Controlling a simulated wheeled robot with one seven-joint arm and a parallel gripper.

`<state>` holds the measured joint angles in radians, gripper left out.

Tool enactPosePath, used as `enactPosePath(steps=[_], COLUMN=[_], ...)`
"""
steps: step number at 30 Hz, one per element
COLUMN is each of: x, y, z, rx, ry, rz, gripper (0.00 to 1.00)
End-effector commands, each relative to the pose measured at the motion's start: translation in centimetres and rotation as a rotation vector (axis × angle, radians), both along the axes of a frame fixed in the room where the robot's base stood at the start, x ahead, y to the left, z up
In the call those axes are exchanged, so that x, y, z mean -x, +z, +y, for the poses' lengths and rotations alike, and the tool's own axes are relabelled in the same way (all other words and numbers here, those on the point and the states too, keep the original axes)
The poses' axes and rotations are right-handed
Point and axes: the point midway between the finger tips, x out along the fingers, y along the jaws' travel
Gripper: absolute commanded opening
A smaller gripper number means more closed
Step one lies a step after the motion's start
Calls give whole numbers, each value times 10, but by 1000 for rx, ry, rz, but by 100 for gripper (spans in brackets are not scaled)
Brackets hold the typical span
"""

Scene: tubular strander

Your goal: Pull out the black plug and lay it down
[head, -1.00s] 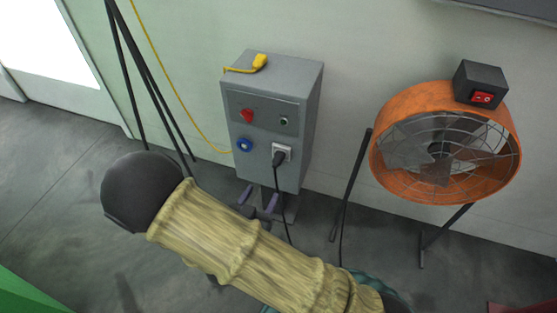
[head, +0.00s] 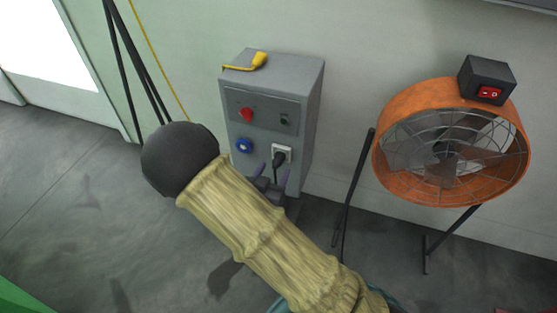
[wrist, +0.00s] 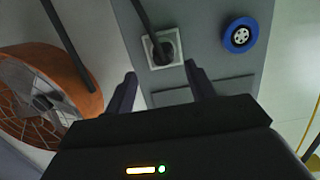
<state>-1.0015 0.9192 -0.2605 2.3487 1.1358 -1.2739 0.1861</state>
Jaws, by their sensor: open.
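The black plug (head: 279,159) sits in a white square socket (head: 288,150) on the front of a grey cabinet (head: 304,125). In the wrist view the plug (wrist: 160,52) is in the socket (wrist: 174,46), with its black cable (wrist: 143,16) running off the top edge. My gripper (head: 271,175) is open just below the plug in the head view. In the wrist view my gripper (wrist: 160,80) has its two fingers spread, one on each side below the plug, with nothing between them. The lower cable is hidden behind my gripper and arm in the head view.
The cabinet also carries a blue round socket (head: 244,146), a red knob (head: 246,115) and a yellow plug (head: 260,59) on top. An orange fan (head: 450,190) stands to the right. Dark tripod legs (head: 138,75) stand to the left. Open floor (head: 60,190) lies at left.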

Motion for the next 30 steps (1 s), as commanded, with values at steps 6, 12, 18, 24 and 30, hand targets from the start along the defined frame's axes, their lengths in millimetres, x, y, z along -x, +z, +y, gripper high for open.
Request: enactPosePath(steps=[6, 12, 18, 24, 30], x=[-27, -48, -48, -48, -48], y=[-11, -11, -10, -10, -10], z=[-4, -11, -11, -11, -11], rx=[-2, -1, 1, -1, -1], ry=[-4, -2, 0, 0, 0], rz=[-4, -3, -2, -1, -1], gripper=[55, 55, 55, 55, 44])
